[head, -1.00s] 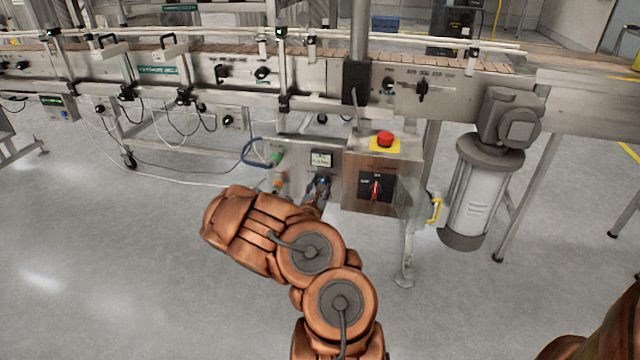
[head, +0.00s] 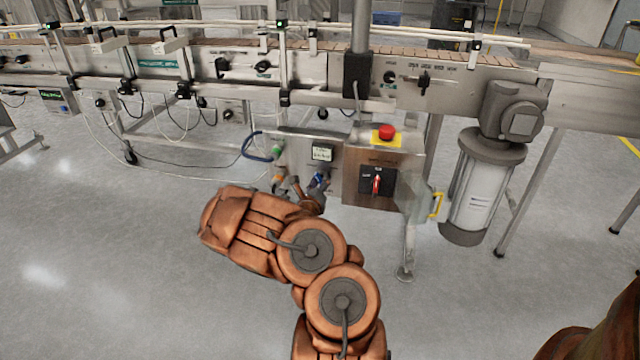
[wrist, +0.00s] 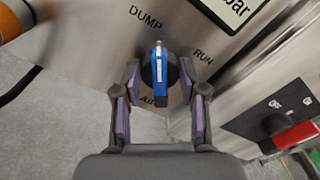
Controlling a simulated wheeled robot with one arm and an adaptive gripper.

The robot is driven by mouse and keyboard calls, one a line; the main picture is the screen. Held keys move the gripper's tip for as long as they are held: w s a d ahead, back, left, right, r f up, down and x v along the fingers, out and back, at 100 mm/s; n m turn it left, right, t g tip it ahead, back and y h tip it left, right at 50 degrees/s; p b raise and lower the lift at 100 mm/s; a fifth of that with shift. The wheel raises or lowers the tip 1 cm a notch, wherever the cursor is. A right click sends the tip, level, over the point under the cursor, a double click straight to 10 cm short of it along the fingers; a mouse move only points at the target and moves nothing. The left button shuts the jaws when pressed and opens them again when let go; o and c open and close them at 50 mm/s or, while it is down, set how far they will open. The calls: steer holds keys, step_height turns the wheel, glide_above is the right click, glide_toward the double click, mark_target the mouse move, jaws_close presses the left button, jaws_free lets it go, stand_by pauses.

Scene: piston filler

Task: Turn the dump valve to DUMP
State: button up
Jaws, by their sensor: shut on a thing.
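The dump valve (wrist: 159,76) is a dark round knob with a blue handle and a white line, on a steel panel. In the wrist view the handle stands upright in the picture, its top end between the printed words DUMP at upper left and RUN at right. AIR is printed below, partly hidden. My gripper (wrist: 160,92) has its two fingers on either side of the knob and is shut on it. In the head view my gripper (head: 316,193) is at the blue valve (head: 320,180), below the small display; the fingers are partly hidden by my arm.
Right of the valve is a box with a red-handled switch (head: 377,183) and a red emergency button (head: 386,132). An orange fitting (wrist: 18,18) with a dark hose is close on the left. A motor (head: 470,185) stands farther right. Open floor lies in front.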

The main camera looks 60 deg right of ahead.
mark_target(319, 182)
steer(key=shift+n, duration=0.8)
steer(key=o, duration=1.1)
steer(key=shift+s+a+f+n, duration=0.15)
steer(key=shift+s+a, duration=0.1)
steer(key=shift+a, duration=0.55)
steer(key=shift+s+a+r+n, duration=0.1)
steer(key=shift+s+a+n, duration=0.1)
steer(key=shift+a, duration=0.55)
steer(key=shift+v, duration=2.15)
